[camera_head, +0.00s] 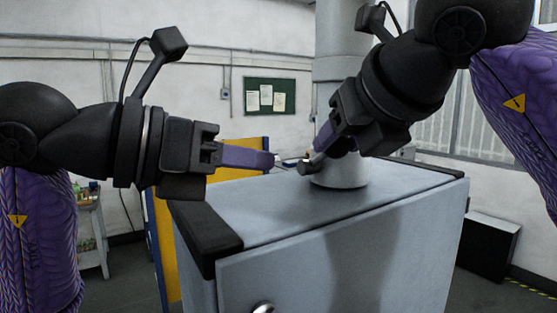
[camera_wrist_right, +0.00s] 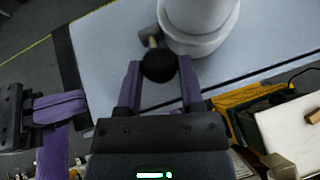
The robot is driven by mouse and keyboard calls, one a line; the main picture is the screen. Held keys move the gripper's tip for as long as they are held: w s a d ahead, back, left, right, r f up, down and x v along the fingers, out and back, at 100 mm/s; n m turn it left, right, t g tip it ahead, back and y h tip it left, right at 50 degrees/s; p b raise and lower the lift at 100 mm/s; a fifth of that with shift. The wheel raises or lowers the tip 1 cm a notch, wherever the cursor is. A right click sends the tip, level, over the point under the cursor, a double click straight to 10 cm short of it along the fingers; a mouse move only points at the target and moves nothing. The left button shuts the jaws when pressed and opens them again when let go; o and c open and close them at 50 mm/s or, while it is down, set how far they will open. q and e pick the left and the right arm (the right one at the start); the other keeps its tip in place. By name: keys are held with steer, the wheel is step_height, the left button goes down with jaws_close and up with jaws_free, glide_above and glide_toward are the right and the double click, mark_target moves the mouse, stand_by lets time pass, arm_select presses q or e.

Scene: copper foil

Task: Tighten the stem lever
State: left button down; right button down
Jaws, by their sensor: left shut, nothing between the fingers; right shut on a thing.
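The stem lever (camera_wrist_right: 152,42) is a short brass-coloured rod with a round black knob (camera_wrist_right: 159,66), at the base of the pale upright column (camera_head: 341,171) on the grey cabinet. My right gripper (camera_head: 315,160) reaches down from the upper right and is shut on the knob. In the right wrist view the knob lies between its two purple fingers. The fingers and wrist partly hide the lever in the head view. My left gripper (camera_head: 270,160) is shut and empty, pointing right, just left of the lever and apart from it. It also shows in the right wrist view (camera_wrist_right: 84,104).
The grey cabinet (camera_head: 330,255) has a black-edged left end and a round knob on its front. A yellow panel (camera_head: 164,240) stands behind it at left. A small shelf trolley (camera_head: 92,235) stands further left. A dark box (camera_head: 487,250) sits at right.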

arm_select(q)
steer(key=x, duration=0.8)
steer(key=shift+d+f, duration=0.15)
steer(key=shift+w+r+n, duration=0.3)
steer(key=shift+r, duration=0.3)
arm_select(e)
steer(key=shift+a, duration=0.1)
steer(key=c, duration=0.6)
jaws_free()
steer(key=o, duration=0.4)
steer(key=shift+f, duration=0.1)
steer(key=shift+c, duration=0.2)
steer(key=shift+s, duration=0.1)
